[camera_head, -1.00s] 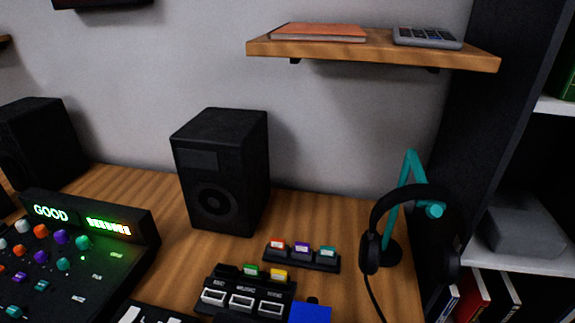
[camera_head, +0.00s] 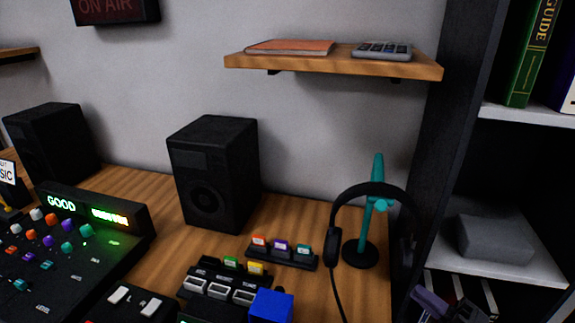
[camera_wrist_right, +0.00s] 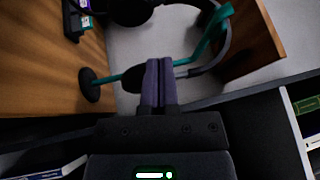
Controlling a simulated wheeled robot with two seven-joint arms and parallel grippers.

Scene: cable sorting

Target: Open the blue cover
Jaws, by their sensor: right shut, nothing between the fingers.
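The blue cover (camera_head: 271,306) is a small blue box shape at the bottom of the head view, at the right end of the black switch panel (camera_head: 205,307). It looks closed, and what is under it is hidden. My right gripper (camera_head: 430,299) shows at the bottom right of the head view, in front of the shelf unit and well right of the blue cover. In the right wrist view its two purple fingers (camera_wrist_right: 159,66) are together with nothing between them. The blue cover is not in the wrist view. My left gripper is in no view.
A headphone stand (camera_head: 378,210) with black headphones (camera_head: 334,245) stands between my right gripper and the panel. A rack of coloured pieces (camera_head: 282,258) lies behind the panel. A speaker (camera_head: 215,175) and mixer (camera_head: 70,245) are to the left. A shelf (camera_head: 330,65) hangs above.

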